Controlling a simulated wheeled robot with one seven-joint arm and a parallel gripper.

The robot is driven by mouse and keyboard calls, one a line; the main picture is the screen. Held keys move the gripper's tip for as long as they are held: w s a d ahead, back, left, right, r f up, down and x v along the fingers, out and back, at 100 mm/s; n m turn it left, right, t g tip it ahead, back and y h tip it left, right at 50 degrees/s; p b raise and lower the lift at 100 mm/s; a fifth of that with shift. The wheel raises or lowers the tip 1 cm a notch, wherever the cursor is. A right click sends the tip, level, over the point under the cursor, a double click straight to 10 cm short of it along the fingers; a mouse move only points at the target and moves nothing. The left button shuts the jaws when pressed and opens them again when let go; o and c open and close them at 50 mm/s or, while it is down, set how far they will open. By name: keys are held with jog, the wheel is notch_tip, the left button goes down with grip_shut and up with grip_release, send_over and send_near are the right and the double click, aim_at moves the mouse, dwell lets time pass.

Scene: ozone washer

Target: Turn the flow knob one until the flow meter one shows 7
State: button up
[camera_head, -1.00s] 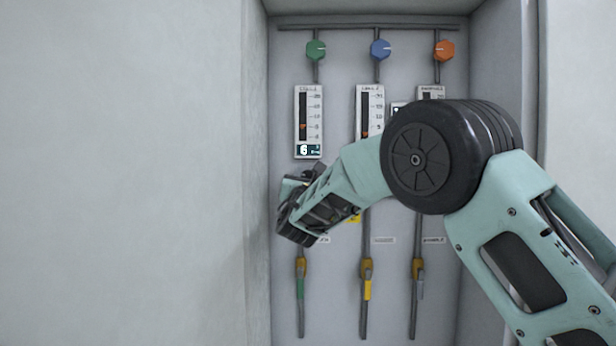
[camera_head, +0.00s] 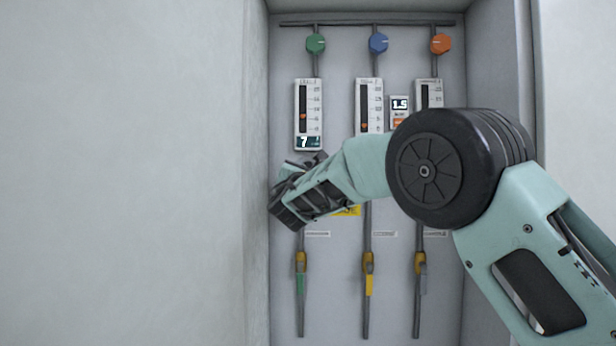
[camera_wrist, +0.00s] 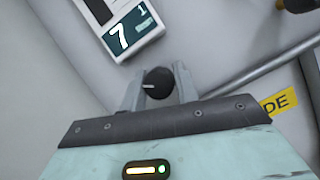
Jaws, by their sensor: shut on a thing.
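The leftmost flow meter (camera_head: 308,112) is a white vertical gauge with an orange marker low on its scale. Its digital display (camera_head: 308,142) reads 7, and the 7 also shows in the wrist view on the display (camera_wrist: 123,36). A black round flow knob (camera_wrist: 157,83) with a pale pointer line sits just below that display. My gripper (camera_wrist: 158,86) has a finger on each side of the knob and is shut on it. In the head view my gripper (camera_head: 290,192) covers the knob below the left meter.
Two more meters (camera_head: 368,105) (camera_head: 430,93) stand to the right, the last partly behind my arm. Green, blue and orange valves (camera_head: 316,43) (camera_head: 378,43) (camera_head: 441,44) are above. Recess walls stand close at both sides.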

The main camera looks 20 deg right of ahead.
jog(key=shift+r, duration=0.1)
jog(key=o, duration=1)
jog(key=shift+c, duration=0.2)
jog(key=b+v, duration=0.9)
jog(key=v, duration=0.8)
jog(key=shift+s+f, duration=0.2)
jog(key=shift+f, duration=0.05)
